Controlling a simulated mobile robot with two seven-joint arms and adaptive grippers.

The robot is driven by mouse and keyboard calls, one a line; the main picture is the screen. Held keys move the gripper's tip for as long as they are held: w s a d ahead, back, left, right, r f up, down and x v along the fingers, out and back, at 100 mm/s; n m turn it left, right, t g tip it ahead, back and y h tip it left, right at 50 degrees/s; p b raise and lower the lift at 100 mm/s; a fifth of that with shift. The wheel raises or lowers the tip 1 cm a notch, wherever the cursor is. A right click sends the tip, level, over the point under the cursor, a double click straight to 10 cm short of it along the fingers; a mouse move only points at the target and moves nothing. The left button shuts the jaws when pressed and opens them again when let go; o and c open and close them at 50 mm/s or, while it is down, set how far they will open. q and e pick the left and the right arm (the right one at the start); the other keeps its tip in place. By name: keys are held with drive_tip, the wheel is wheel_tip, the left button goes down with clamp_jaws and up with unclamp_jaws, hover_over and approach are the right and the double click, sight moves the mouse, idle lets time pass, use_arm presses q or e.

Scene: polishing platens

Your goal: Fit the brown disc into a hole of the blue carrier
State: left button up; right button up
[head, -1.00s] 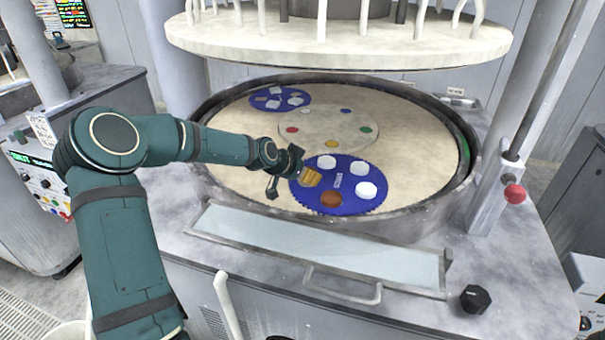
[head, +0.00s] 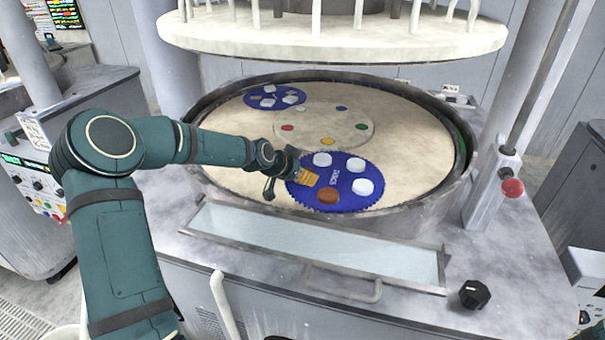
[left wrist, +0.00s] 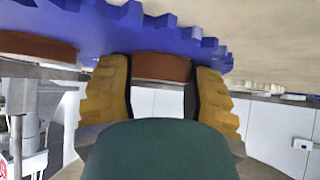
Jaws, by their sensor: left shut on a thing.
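The blue carrier (head: 347,203) is a toothed disc lying flat on the near part of the beige platen. My left gripper (head: 308,179) is at the carrier's left side, its yellow pads low over it. In the left wrist view the gripper (left wrist: 163,85) is shut on a brown disc (left wrist: 162,67), held between both pads beside the carrier's toothed edge (left wrist: 190,40). Whether this disc touches the carrier or lies over a hole is unclear. A second brown disc (head: 328,195) is at the carrier's front; it also shows in the left wrist view (left wrist: 35,47).
White discs (head: 362,187) occupy other places on the carrier. Another blue carrier (head: 262,103) lies at the platen's far left. A raised rim (head: 440,205) surrounds the platen (head: 420,150). A large pale upper plate (head: 330,38) hangs above. A glass-topped tray (head: 310,243) lies in front.

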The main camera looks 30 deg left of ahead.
use_arm(q)
drive_tip(key=shift+f, duration=0.1)
drive_tip(key=o, duration=1.1)
drive_tip(key=shift+c, duration=0.2)
drive_tip(key=v, duration=1)
drive_tip(key=shift+s+a, duration=0.1)
drive_tip(key=shift+a, duration=0.05)
drive_tip(key=shift+v, duration=0.9)
